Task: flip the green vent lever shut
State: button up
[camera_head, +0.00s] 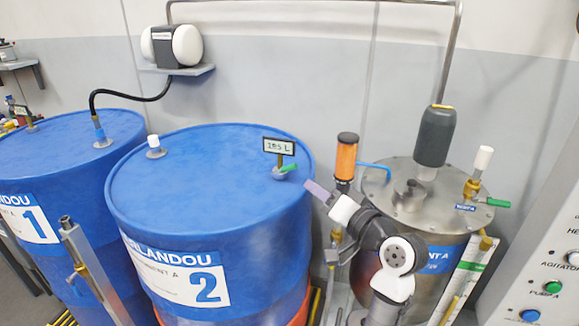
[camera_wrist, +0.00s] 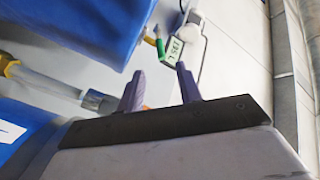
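A green lever (camera_head: 289,168) sits on a small fitting on top of the blue drum marked 2 (camera_head: 130,190), just below a small display. In the wrist view this lever (camera_wrist: 160,48) shows beyond my fingertips, beside the display. Another green lever (camera_head: 498,203) sticks out to the right from a brass valve on the steel tank's lid (camera_head: 385,182). I cannot tell which is the vent lever. My gripper (camera_head: 318,190), with purple fingers, is near the drum's right rim, apart from both levers. In the wrist view my gripper (camera_wrist: 159,68) is open, with nothing between its fingers.
The display (camera_head: 278,146) stands on a post behind the drum's lever. An orange cylinder (camera_head: 346,157) and a dark grey motor (camera_head: 435,136) rise near the tank. A white-capped fitting (camera_head: 153,146) stands on drum 2. A button panel (camera_head: 540,270) is at right.

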aim_at(285, 169)
jog(key=p+x, duration=0.3)
jog(key=x, duration=0.7)
jog(key=shift+w+a, duration=0.15)
jog(key=shift+w, duration=0.1)
